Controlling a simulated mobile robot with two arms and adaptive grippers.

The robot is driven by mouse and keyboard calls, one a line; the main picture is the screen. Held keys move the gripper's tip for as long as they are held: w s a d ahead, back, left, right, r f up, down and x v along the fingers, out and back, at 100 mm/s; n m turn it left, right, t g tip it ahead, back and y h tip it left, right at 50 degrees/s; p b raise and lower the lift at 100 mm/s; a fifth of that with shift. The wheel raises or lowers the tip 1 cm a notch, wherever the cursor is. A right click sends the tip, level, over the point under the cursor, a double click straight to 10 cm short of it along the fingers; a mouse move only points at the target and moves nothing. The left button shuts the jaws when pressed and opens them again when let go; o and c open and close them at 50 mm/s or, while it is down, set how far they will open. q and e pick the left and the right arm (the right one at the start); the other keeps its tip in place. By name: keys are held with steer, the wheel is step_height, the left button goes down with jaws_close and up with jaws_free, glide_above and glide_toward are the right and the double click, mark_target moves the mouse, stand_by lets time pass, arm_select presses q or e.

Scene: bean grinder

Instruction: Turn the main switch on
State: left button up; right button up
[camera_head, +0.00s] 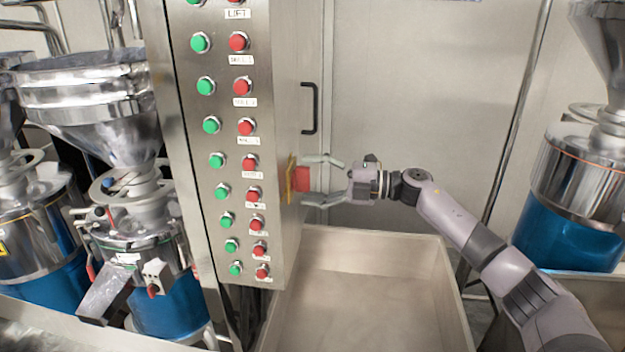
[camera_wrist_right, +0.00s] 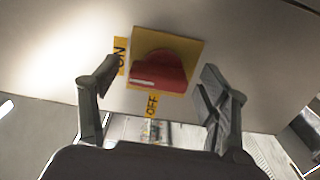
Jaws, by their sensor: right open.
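The main switch is a red knob (camera_head: 302,179) on a yellow plate (camera_head: 290,180), on the right side face of the steel control cabinet. In the right wrist view the red knob (camera_wrist_right: 160,72) sits on its yellow plate (camera_wrist_right: 195,50), with an ON label (camera_wrist_right: 120,56) at its left and an OFF label (camera_wrist_right: 152,105) below it. My right gripper (camera_head: 325,181) is open, its fingers spread above and below the knob. In the wrist view the fingers (camera_wrist_right: 160,95) stand on either side of it; I cannot tell whether they touch it. My left gripper is not in view.
The cabinet front (camera_head: 230,175) carries two columns of green and red buttons. A black door handle (camera_head: 310,108) is just above my right gripper. A steel trough (camera_head: 365,300) lies below. Blue-based grinders stand at left (camera_head: 165,300) and right (camera_head: 565,235).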

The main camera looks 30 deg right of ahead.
steer(key=shift+d, duration=0.1)
steer(key=v, duration=1.1)
steer(key=shift+s+d, duration=0.3)
